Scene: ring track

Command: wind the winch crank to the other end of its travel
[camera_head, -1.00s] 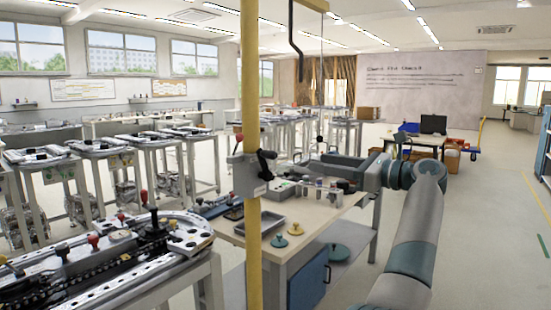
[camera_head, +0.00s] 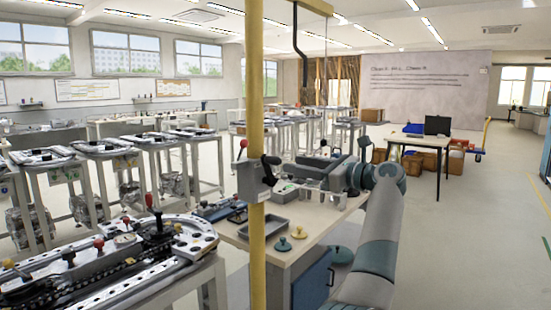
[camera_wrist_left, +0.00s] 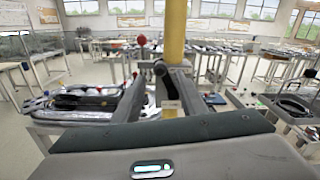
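The winch (camera_head: 249,183) is a grey box on an upright yellow post (camera_head: 256,250). A black crank (camera_head: 268,170) is on its right side, and a small red knob (camera_head: 244,143) shows at its upper left. The left wrist view shows the post (camera_wrist_left: 175,30), the black crank part (camera_wrist_left: 160,68) and a red ball (camera_wrist_left: 141,41). My left gripper (camera_head: 290,172) reaches in from the right, close to the crank. Its fingers (camera_wrist_left: 161,80) look apart, with the crank part seen between their tips; contact cannot be told. My right gripper is not in view.
Behind the post stands a workbench (camera_head: 311,222) with a grey tray (camera_head: 264,223) and green-and-yellow knobbed discs (camera_head: 299,232). A track table (camera_head: 125,258) fills the lower left. A yellow boom (camera_head: 312,5) extends overhead. Open floor (camera_head: 470,230) lies at the right.

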